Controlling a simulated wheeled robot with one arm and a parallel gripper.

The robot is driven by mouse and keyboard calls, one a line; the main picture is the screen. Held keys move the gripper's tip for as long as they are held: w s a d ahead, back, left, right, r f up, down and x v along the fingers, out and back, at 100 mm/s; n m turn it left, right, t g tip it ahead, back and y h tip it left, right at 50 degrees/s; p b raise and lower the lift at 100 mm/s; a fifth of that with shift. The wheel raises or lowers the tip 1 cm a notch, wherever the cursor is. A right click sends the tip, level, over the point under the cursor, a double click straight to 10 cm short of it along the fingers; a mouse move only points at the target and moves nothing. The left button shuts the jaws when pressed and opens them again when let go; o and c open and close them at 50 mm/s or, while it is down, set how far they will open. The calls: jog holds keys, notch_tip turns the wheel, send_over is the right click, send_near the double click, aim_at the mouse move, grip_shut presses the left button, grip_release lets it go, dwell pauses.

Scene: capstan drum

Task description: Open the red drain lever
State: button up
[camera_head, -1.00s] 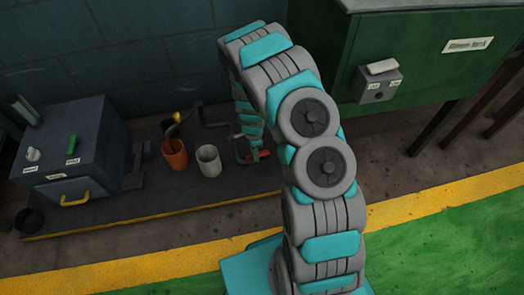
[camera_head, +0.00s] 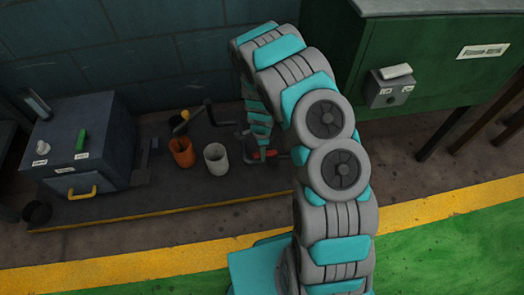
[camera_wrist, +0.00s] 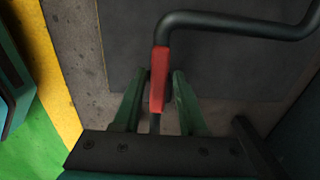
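The red drain lever is a red grip on a bent dark pipe. In the wrist view the red grip (camera_wrist: 159,80) lies between the two green fingers of my gripper (camera_wrist: 160,74). The fingers are open, with a narrow gap at the right of the grip; at the left the finger is very close, and contact is unclear. In the head view the red grip (camera_head: 268,155) shows low at the end of my arm, partly hidden by my gripper (camera_head: 261,150). The dark pipe (camera_wrist: 235,22) runs from the grip to the upper right in the wrist view.
An orange cup (camera_head: 183,153) and a white cup (camera_head: 216,159) stand left of the lever on a dark platform (camera_head: 150,199). A blue-grey box (camera_head: 75,140) with a yellow handle is farther left. A green cabinet (camera_head: 440,75) stands at the right.

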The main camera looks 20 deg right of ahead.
jog(key=shift+o, duration=1)
notch_tip(320, 180, up, 7)
jog(key=shift+w, duration=0.1)
jog(key=shift+r, duration=0.4)
